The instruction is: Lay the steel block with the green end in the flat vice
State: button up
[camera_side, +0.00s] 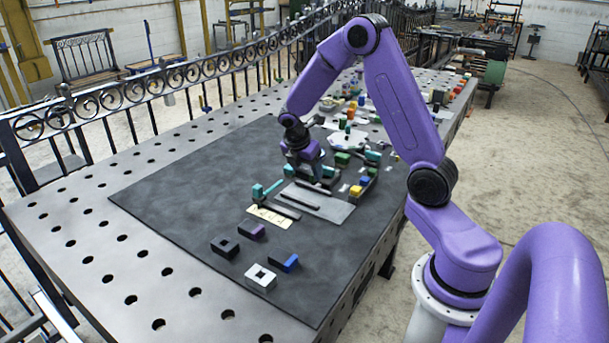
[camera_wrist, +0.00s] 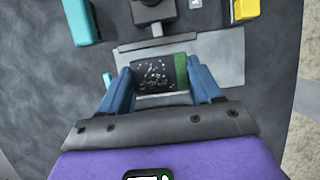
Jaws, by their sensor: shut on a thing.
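In the wrist view the steel block (camera_wrist: 156,73) is dark and speckled, with a green end (camera_wrist: 181,70) on the right. It sits between the two blue fingers of my gripper (camera_wrist: 164,84), which is shut on it. Beneath is a light grey flat plate (camera_wrist: 228,60), which looks like part of the flat vice. In the side view my gripper (camera_side: 308,176) is low over the far edge of this grey plate (camera_side: 325,207), which has dark bars on it. The block is hard to make out there, and I cannot tell whether it touches the plate.
A teal piece (camera_side: 258,192) stands left of the plate, by a cream marked strip (camera_side: 268,217). Black (camera_side: 224,245) and white (camera_side: 260,277) square blocks with holes lie nearer. Colored blocks, including a yellow one (camera_side: 356,191), crowd the right and back. The dark mat's left is clear.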

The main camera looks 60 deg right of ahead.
aim_at(310, 195)
jog(key=shift+d+f, duration=0.1)
jog(key=shift+f, duration=3.05)
jog(key=shift+f, duration=0.35)
jog(key=o, duration=1.6)
jog(key=shift+o, duration=0.3)
jog(key=shift+r, duration=0.1)
jog(key=shift+r, duration=3.4)
